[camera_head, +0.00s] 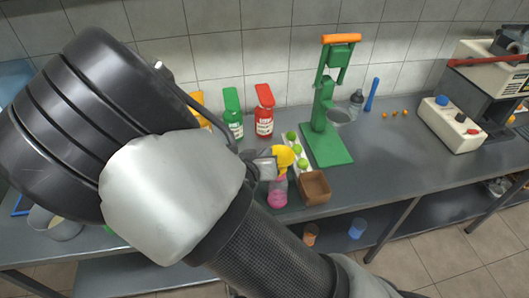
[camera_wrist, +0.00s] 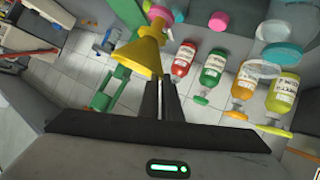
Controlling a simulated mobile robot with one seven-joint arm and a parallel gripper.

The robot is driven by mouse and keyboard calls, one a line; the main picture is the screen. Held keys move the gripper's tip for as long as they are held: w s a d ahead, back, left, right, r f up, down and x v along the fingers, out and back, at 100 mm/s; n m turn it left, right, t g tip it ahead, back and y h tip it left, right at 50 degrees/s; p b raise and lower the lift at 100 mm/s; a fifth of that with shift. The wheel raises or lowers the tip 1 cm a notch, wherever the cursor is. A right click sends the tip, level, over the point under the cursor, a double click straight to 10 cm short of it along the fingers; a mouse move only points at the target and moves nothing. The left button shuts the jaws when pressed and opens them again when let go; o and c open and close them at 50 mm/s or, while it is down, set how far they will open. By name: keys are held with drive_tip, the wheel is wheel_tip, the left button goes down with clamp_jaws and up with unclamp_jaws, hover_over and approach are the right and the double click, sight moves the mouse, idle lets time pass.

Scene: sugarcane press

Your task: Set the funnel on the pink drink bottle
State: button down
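The yellow funnel (camera_head: 283,160) is at my gripper's tip in the head view, directly above the pink drink bottle (camera_head: 277,193). The funnel's wide mouth is up and its spout points down towards the bottle's top. Whether the spout is inside the neck or just above it, I cannot tell. My gripper (camera_head: 266,165) is beside the funnel on its left. In the wrist view the two dark fingers (camera_wrist: 164,88) are close together at the rim of the funnel (camera_wrist: 140,52), shut on it. A pink patch, likely the bottle (camera_wrist: 158,12), shows beyond the spout.
A brown wooden box (camera_head: 314,188) stands close right of the bottle. A white tray with green limes (camera_head: 298,149) is just behind. The green press (camera_head: 326,130) stands further right. Red (camera_head: 264,112) and green (camera_head: 233,115) bottles stand at the wall.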

drive_tip(key=shift+f, duration=0.2)
idle(0.6)
drive_tip(key=c, duration=1.4)
unclamp_jaws()
wheel_tip(320, 180, up, 7)
drive_tip(key=p, duration=0.2)
drive_tip(key=shift+p, duration=0.3)
